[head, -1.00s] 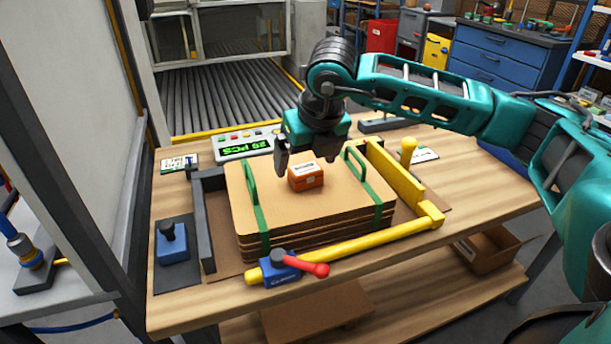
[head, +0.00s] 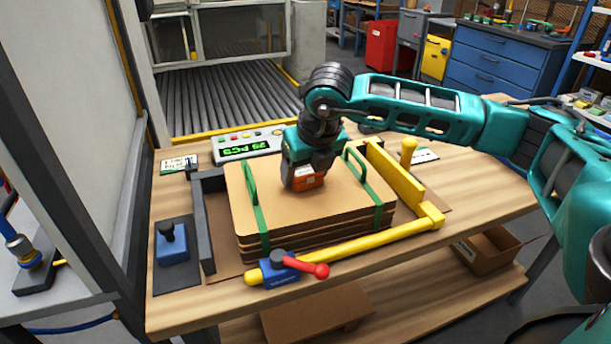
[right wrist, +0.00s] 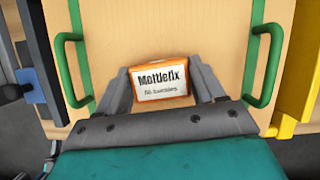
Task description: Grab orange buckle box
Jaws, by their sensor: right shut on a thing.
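The orange buckle box (head: 310,181) sits on top of the stack of brown sheets (head: 262,209) on the wooden table. In the right wrist view the box (right wrist: 160,81) shows a white label reading "Mottlefix". My right gripper (head: 303,182) reaches down from above, with its fingers on either side of the box and shut on it. Its fingers hide part of the box in the head view. In the right wrist view the right gripper (right wrist: 163,88) has one finger against each side of the box. My left gripper is not in view.
Green straps with raised handles (head: 251,184) (head: 356,166) stand on both sides of the box. A yellow fence (head: 395,175) and yellow bar (head: 375,240) with a red-handled clamp (head: 312,268) border the stack. A counter display (head: 247,147) stands behind.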

